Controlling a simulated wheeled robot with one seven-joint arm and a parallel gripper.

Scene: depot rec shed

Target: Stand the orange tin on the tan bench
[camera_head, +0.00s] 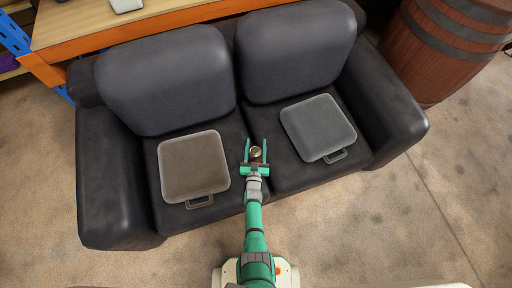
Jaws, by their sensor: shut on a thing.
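My gripper (256,155) is over the middle of the dark sofa, between the two seats, with its green fingers pointing toward the backrest. It is shut on a small round brownish-gold thing (256,153). This may be the orange tin, but it is too small to be sure. A bench with a tan top (85,22) and an orange front beam stands behind the sofa at the upper left. Only part of its top is in view.
The dark sofa (112,190) fills the middle, between my base and the bench. A brown case (193,165) and a grey case (318,127) lie on its seats. A light object (126,4) sits on the bench. A wooden barrel (440,50) stands right. Floor is clear in front.

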